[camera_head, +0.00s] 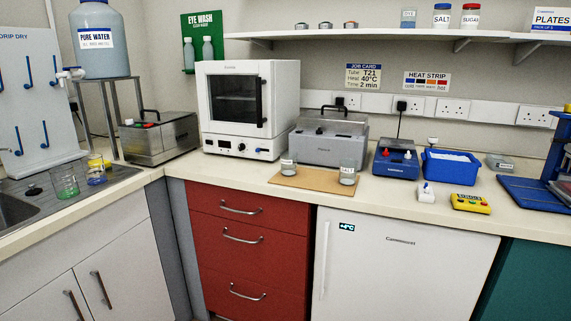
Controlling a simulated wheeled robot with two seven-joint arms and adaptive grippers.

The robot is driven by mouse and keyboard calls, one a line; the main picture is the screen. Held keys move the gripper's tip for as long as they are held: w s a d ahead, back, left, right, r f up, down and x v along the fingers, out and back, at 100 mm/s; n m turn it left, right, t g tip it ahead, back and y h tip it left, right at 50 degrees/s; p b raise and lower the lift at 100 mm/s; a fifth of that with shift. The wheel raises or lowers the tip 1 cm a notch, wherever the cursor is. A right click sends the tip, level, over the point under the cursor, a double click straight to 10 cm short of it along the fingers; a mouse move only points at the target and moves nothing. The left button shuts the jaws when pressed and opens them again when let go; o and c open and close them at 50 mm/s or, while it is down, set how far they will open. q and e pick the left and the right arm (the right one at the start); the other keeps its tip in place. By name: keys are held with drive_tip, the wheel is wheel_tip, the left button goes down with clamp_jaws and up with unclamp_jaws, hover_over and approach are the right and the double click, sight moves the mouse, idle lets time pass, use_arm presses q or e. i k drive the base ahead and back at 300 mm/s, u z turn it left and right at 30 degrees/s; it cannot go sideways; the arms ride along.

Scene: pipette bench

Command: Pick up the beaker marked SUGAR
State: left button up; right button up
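Two small clear beakers stand upright on a tan board (314,181) on the bench. The left beaker (289,167) and the right beaker (348,172) each carry a white label. The print is too small to read surely, so I cannot tell which one is marked SUGAR. A red-lidded jar labelled SUGAR (470,18) stands on the wall shelf, beside a blue-lidded jar labelled SALT (442,17). Neither of my grippers shows in the head view.
A grey lidded bath (328,145) and a white oven (236,107) stand behind the board. A blue device (396,158), a blue ice tray (450,166) and a yellow timer (470,203) lie to the right. The bench front edge is clear before the board.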

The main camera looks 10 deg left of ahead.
sight(288, 158)
drive_tip(key=z, duration=0.6)
drive_tip(key=i, duration=1.6)
drive_tip(key=u, duration=0.1)
